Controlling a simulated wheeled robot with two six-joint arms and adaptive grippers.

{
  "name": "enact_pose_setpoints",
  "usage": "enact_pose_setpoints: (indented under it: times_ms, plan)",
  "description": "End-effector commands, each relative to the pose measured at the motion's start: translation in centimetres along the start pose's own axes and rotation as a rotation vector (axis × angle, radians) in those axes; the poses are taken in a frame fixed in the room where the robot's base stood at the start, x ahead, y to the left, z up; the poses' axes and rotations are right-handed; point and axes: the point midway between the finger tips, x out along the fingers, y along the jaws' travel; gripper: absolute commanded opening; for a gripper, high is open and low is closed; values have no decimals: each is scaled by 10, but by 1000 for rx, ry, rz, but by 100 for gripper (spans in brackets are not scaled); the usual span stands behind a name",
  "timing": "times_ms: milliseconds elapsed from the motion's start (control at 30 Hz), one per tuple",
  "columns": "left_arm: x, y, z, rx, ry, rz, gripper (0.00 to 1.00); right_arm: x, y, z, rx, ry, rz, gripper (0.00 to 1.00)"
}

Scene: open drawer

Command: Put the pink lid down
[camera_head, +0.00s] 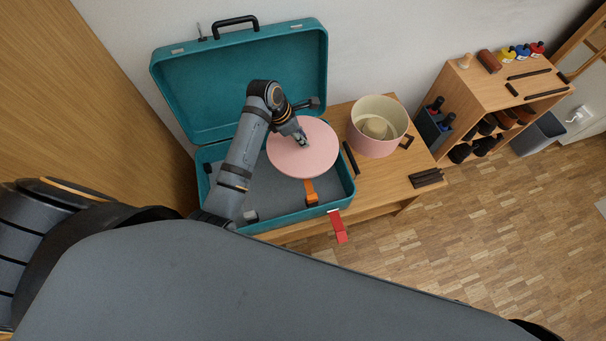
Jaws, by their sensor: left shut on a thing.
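The pink lid (318,160) is a round flat disc in the middle of the view. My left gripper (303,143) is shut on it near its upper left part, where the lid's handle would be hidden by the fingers. The lid appears over the right half of the open teal case (274,226); I cannot tell whether it touches anything below. A pink pot (374,144) with a cream inside stands open on the wooden table, right of the lid. My right gripper does not show.
The case's raised lid (215,85) stands behind my arm. An orange object (311,192) and a red one (338,227) are near the case's front. Dark sticks (426,179) lie on the table (398,185). A wooden shelf (482,87) stands right.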

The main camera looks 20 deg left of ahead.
Motion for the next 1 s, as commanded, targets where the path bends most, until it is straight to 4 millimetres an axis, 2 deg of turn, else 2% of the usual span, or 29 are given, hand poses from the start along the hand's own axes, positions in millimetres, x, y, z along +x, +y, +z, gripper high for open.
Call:
enact_pose_setpoints:
  times_ms: [133,233,500,600,700,900,1000]
  plan:
    - [1,0,0,-18,1,6,0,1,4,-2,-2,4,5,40]
    - [16,0,-6,-19,3,3,0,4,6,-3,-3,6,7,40]
    - [93,-1,-39,-17,4,2,0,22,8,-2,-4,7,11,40]
    - [114,0,-48,-16,4,3,0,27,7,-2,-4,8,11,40]
    - [126,0,-52,-15,2,5,0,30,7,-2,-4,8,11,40]
    - [132,0,-55,-14,3,4,0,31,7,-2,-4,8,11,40]
    - [149,-1,-62,-15,4,2,0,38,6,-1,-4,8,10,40]
